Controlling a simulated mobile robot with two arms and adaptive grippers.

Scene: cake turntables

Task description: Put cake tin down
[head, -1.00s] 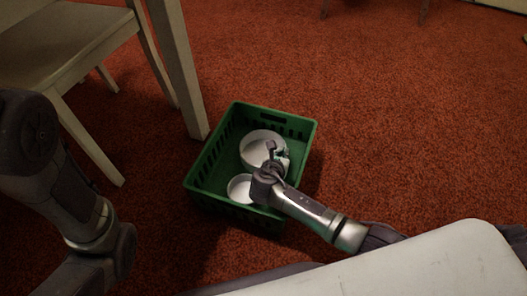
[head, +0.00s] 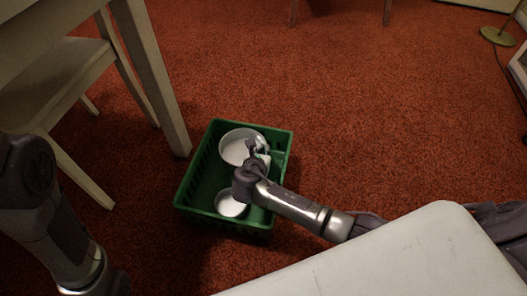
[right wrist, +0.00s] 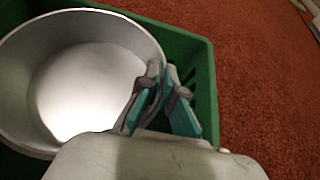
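A large round pale metal cake tin (head: 237,148) is at the far end of the green crate (head: 183,203), open side up. It also shows large in the right wrist view (right wrist: 85,85). My right gripper (head: 263,152) is at the tin's right edge. In the right wrist view its teal-padded fingers (right wrist: 162,78) are closed on the tin's rim. I cannot tell whether the tin touches the crate's floor. A smaller round tin (head: 231,205) lies at the crate's near end, partly behind my right arm. My left arm shows at the left, its gripper out of view.
The crate stands on red carpet (head: 340,110). A brass lamp base (head: 497,37) is at the far right. The carpet right of the crate is clear.

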